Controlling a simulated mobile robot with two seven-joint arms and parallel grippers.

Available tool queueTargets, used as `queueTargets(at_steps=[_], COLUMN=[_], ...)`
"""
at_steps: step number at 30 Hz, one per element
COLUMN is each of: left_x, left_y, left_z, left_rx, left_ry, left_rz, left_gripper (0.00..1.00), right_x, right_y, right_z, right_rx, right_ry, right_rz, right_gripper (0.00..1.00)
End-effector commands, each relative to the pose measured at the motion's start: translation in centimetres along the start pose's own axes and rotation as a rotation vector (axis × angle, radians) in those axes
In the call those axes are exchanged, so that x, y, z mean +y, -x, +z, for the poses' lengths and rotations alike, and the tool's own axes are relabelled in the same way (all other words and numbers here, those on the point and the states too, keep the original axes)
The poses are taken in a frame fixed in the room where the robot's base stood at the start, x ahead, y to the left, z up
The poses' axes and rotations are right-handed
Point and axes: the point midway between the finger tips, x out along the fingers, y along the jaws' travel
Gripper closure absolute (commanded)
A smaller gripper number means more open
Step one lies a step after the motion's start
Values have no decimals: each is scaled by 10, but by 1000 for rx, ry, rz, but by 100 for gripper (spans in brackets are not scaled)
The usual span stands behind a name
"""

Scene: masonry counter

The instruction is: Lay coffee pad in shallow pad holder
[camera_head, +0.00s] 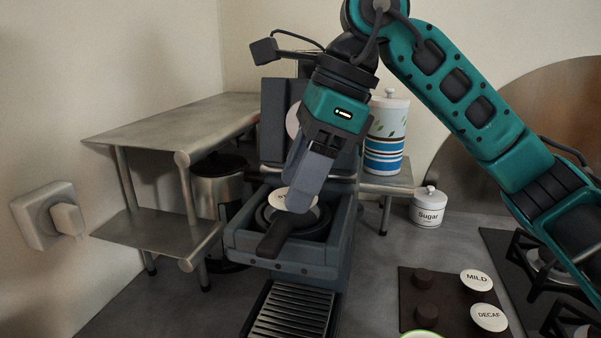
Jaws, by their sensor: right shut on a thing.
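A white coffee pad (281,198) with dark lettering is partly hidden behind my right gripper. My right gripper (290,205) is shut on this pad, with its fingers pointing down into the coffee machine (291,268). The pad is at the dark round pad holder (319,228), over its left and rear part; I cannot tell whether it touches the holder's floor. The holder sits in the machine's open drawer, and its dark handle (274,240) points toward the front. My left gripper is not in view.
A dark tray (449,299) at the lower right holds pads marked MILD (476,281) and DECAF (489,317) and dark round pieces. A sugar jar (428,208), a striped canister (387,135), a metal shelf (170,130) and a stove (525,265) stand around the machine.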

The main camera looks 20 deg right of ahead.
Motion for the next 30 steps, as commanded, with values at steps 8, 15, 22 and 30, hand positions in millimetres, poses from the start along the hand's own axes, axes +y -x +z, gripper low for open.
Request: queueTargets(at_steps=[8,15,22,30], left_x=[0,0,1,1], left_y=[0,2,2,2], left_z=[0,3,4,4], left_rx=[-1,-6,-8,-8], left_ry=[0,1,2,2], left_rz=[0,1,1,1], left_gripper=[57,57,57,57], right_x=[0,0,0,0], right_y=[0,0,0,0], right_z=[0,0,0,0], right_rx=[0,0,0,0], right_ry=[0,0,0,0], right_rz=[-1,0,0,0], right_gripper=[70,23,12,12])
